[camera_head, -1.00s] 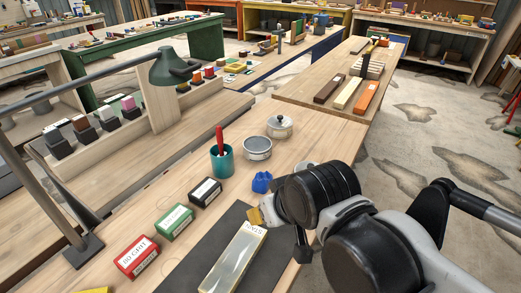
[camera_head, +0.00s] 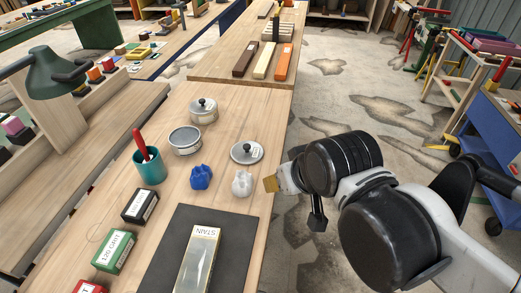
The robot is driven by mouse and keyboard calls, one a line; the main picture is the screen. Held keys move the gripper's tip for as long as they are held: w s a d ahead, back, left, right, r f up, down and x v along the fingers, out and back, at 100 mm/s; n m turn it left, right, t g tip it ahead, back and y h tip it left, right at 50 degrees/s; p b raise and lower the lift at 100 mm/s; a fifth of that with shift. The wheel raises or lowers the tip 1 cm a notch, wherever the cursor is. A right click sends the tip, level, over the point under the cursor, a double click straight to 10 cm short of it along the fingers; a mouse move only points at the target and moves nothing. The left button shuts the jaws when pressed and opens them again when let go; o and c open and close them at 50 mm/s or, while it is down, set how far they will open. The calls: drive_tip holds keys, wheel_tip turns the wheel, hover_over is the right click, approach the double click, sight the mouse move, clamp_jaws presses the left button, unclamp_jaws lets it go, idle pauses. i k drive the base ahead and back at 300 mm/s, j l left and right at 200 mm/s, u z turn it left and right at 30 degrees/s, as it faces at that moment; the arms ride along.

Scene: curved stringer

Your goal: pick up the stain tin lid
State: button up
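A round grey metal lid (camera_head: 240,156) with a black knob and a small white label lies on the wooden bench near its right edge. An open, shallow grey tin (camera_head: 185,141) stands to its left, and a lidded metal tin (camera_head: 203,110) with a dark knob stands behind. I cannot read which one the label names. My gripper (camera_head: 271,184) is at the bench's right edge, to the right and nearer than the loose lid, apart from it. Its tan tip shows, but the black wrist hides most of it, so its opening cannot be judged.
A white crumpled lump (camera_head: 242,183) and a blue one (camera_head: 201,177) lie between lid and front. A teal cup (camera_head: 151,169) holds a red-handled tool. A long piece marked STAIN (camera_head: 196,270) lies on a dark mat (camera_head: 165,262). Grit boxes (camera_head: 113,250) stand left.

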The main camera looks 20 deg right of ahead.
sight(245, 152)
drive_tip(key=i+l+u, duration=0.1)
drive_tip(key=l, duration=0.25)
drive_tip(key=i+l, duration=0.3)
drive_tip(key=i+l+u, duration=0.15)
drive_tip(key=l, duration=0.25)
drive_tip(key=i, duration=0.1)
